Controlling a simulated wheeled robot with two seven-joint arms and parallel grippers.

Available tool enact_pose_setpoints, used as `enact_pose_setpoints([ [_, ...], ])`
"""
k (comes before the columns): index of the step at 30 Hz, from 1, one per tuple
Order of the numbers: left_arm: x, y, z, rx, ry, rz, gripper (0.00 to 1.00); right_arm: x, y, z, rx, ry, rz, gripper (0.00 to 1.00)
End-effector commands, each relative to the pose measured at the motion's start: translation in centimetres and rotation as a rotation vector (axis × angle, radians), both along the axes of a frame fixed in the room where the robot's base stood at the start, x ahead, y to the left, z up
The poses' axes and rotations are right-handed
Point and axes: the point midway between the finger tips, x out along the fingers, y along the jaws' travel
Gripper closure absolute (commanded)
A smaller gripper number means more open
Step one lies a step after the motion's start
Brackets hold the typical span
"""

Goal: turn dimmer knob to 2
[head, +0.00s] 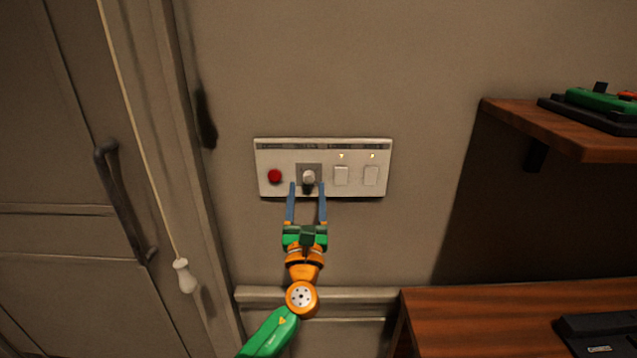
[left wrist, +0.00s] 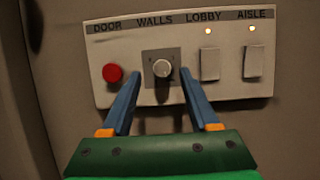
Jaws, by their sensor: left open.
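The dimmer knob (head: 309,176) is a pale round knob on a dark grey square plate in the wall panel (head: 325,145). In the left wrist view the knob (left wrist: 162,69) sits under the label WALLS. Its pointer and any scale numbers are too small to read. My left gripper (head: 307,186) is open, with its two blue fingers apart, one to each side of the knob and slightly below it. In the left wrist view the fingertips (left wrist: 162,78) flank the knob plate; I cannot tell whether they touch it. My right gripper is not in view.
A red button (head: 274,176) labelled DOOR is left of the knob. Two white switches, LOBBY (left wrist: 209,65) and AISLE (left wrist: 254,62), are to its right with lit lamps. A pull cord handle (head: 185,276) hangs left. A wooden shelf (head: 540,128) and desk (head: 500,320) stand right.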

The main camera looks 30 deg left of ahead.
Motion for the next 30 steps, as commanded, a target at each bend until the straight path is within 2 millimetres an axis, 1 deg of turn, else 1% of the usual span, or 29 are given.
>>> enact_pose_setpoints([
  [1, 0.6, 0.4, 0.5, 0.001, -0.001, 0.001, 0.39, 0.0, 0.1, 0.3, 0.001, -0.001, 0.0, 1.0],
  [4, 1.4, 0.8, 0.7, 0.0, 0.0, 0.0, 0.39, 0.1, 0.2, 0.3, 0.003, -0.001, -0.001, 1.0],
  [11, 1.6, 1.0, 0.6, -0.002, 0.002, -0.001, 0.39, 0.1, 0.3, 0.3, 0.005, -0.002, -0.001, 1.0],
  [12, 1.6, 1.0, 0.6, -0.003, 0.002, -0.002, 0.44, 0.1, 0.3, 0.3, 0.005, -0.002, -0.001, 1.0],
  [14, 1.6, 0.9, 0.6, -0.003, 0.002, -0.002, 0.61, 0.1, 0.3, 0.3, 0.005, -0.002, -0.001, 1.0],
  [15, 1.6, 0.9, 0.6, -0.003, 0.002, -0.002, 0.71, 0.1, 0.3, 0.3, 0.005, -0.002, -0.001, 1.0],
  [17, 1.6, 0.9, 0.6, -0.003, 0.002, -0.002, 0.88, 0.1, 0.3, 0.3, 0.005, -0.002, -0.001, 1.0],
  [18, 1.6, 0.9, 0.6, -0.003, 0.002, -0.002, 0.98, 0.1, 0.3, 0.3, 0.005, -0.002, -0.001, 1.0],
  [19, 1.6, 0.9, 0.6, -0.003, 0.003, -0.002, 1.0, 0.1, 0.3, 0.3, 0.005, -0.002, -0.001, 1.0],
  [26, 1.6, 0.9, 0.5, -0.011, -0.002, -0.002, 1.0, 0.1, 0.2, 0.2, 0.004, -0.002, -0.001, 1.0],
  [30, 1.6, 0.9, 0.4, -0.045, -0.023, -0.001, 1.0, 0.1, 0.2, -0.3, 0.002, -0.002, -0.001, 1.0],
])
